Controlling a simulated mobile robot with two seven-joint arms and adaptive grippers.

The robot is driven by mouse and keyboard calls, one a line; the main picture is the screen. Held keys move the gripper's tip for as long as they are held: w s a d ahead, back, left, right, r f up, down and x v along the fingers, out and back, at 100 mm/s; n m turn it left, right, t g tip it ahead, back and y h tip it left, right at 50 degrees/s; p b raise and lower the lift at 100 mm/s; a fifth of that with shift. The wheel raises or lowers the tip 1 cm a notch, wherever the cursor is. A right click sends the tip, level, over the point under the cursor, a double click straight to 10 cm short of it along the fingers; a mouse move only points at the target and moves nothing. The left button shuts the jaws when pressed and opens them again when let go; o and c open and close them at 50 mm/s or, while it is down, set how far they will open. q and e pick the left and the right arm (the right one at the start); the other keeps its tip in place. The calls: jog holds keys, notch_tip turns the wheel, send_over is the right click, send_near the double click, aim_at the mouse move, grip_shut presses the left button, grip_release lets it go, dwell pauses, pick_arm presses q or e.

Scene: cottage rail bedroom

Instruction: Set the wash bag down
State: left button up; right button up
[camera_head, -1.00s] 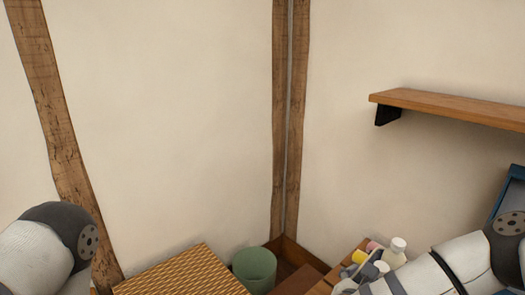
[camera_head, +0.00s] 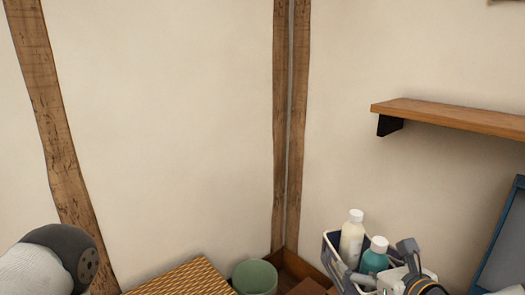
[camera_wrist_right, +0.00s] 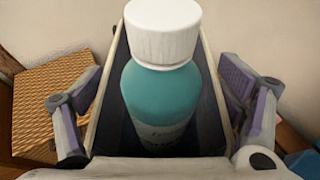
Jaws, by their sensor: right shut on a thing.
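The wash bag (camera_head: 331,257) is an open-topped dark blue-grey holder with a pale rim, at the lower right of the head view. A white bottle (camera_head: 351,238) and a teal bottle with a white cap (camera_head: 375,258) stand in it. My right gripper (camera_head: 408,274) is at the bag's near right side, partly cut off by the picture's lower edge. In the right wrist view my right gripper (camera_wrist_right: 163,100) has a finger on each side of the bag (camera_wrist_right: 112,95), shut on it. The teal bottle (camera_wrist_right: 160,100) hides much of the bag's inside. The bag's underside is hidden. My left gripper is out of view.
A woven-topped piece (camera_head: 185,280) is at the bottom centre-left, with a green bin (camera_head: 255,277) beside it near the wall corner. A wooden shelf (camera_head: 450,115) is on the right wall. A blue-framed thing (camera_head: 503,240) stands at the right edge.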

jog(key=s+a+r+n+g+y, duration=0.1)
jog(key=s+a+n+g+y, duration=0.1)
jog(key=s+n+y, duration=0.2)
jog(key=s+a+r+n+g+y, duration=0.1)
jog(key=s+a+n+g+y, duration=0.1)
jog(key=s, duration=0.7)
jog(key=n+g+y, duration=0.1)
jog(key=n+y, duration=0.1)
jog(key=shift+s+n, duration=0.3)
jog(key=shift+s, duration=0.05)
